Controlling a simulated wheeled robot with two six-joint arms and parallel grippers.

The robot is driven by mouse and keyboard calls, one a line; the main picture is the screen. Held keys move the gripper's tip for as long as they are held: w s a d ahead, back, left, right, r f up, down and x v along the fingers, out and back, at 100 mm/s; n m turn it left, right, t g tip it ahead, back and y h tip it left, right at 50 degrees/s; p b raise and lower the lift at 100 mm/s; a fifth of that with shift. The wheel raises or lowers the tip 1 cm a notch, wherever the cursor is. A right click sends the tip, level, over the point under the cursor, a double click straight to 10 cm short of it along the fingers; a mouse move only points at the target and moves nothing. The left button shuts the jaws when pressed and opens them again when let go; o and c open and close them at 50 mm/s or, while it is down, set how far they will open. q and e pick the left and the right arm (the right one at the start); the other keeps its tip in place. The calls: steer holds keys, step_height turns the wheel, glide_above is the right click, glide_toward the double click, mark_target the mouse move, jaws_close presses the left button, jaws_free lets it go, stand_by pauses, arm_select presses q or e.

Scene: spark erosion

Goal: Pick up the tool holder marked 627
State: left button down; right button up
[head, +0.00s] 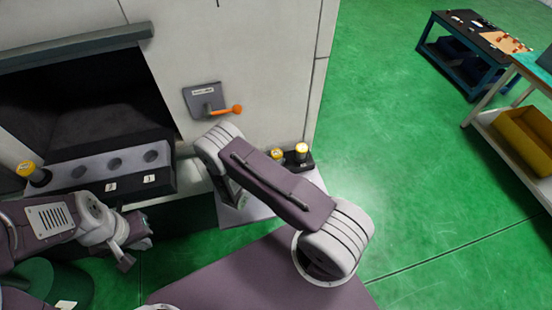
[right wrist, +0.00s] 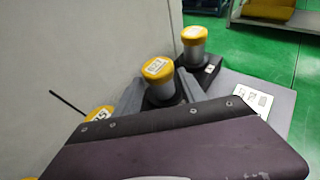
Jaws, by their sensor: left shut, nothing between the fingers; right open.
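The tool holder that appears to be marked 627 (right wrist: 157,71) has a yellow cap and a dark body, and stands upright in the right wrist view. My right gripper (right wrist: 160,88) is open, with a grey finger on either side of this holder; I cannot tell whether they touch it. Its lower part is hidden by my purple wrist housing. In the head view my right arm largely hides the right gripper, and two yellow-capped holders show just beyond the arm. My left gripper (head: 135,250) is shut and empty at the lower left.
Another yellow-capped holder (right wrist: 194,42) stands behind in a black rack; one more (right wrist: 98,117) is at lower left. The machine (head: 245,60) rises close by with an orange-handled lever (head: 235,110).

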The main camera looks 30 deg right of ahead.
steer(key=shift+x, duration=0.75)
steer(key=shift+s+a+r, duration=0.1)
steer(key=shift+a, duration=0.1)
steer(key=c, duration=0.8)
jaws_close()
arm_select(q)
steer(key=shift+w+d+r, duration=0.1)
steer(key=shift+d, duration=0.1)
arm_select(e)
steer(key=shift+d, duration=0.1)
